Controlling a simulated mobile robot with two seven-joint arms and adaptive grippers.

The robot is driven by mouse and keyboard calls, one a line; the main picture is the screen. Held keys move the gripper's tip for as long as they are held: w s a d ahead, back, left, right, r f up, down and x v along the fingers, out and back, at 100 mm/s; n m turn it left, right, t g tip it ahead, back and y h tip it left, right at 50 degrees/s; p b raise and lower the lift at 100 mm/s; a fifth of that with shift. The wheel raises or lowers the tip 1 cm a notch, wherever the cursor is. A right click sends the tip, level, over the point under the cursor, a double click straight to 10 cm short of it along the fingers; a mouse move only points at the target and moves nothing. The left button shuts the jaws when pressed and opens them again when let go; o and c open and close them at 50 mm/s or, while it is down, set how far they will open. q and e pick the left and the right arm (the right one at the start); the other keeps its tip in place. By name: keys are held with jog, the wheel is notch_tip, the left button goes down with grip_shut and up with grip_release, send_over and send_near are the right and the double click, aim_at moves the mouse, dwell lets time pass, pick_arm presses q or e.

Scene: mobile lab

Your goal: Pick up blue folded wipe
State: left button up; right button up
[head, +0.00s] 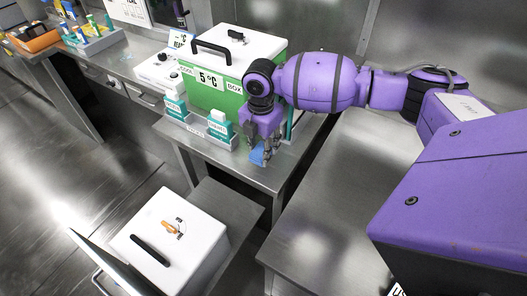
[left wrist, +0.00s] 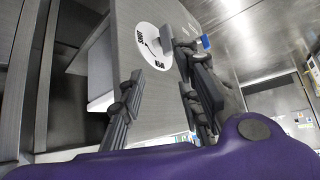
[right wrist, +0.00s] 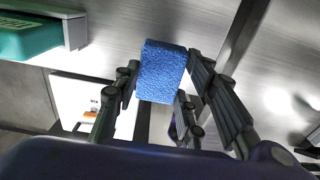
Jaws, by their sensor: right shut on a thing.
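The blue folded wipe (right wrist: 162,70) is a rough-textured blue block between the fingers of my right gripper (right wrist: 163,64) in the right wrist view. My right gripper is shut on it. In the head view, my right gripper (head: 262,148) points down at the front edge of the steel bench, with the blue wipe (head: 257,156) showing at its fingertips. The fingers partly hide the wipe there. I cannot tell whether it still touches the bench. My left gripper (left wrist: 155,62) shows in the left wrist view with its fingers apart and nothing between them. It is not visible in the head view.
A green and white 5 °C box (head: 215,80) stands close behind my right gripper. Teal-and-white packs (head: 219,126) stand in a tray to its left. A white-lidded bin (head: 172,238) stands lower in front. The steel worktop at right (head: 350,190) is clear.

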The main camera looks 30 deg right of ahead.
aim_at(256, 159)
jog(key=a+r, duration=0.1)
jog(key=s+r, duration=0.1)
jog(key=s+a+r, duration=0.1)
jog(key=r, duration=0.1)
jog(key=shift+a+r, duration=0.1)
jog(key=shift+a, duration=0.25)
jog(key=s+a+r, duration=0.4)
jog(key=s+a, duration=0.1)
jog(key=a, duration=0.2)
jog(key=shift+s+a+r, duration=0.15)
jog(key=shift+s, duration=0.2)
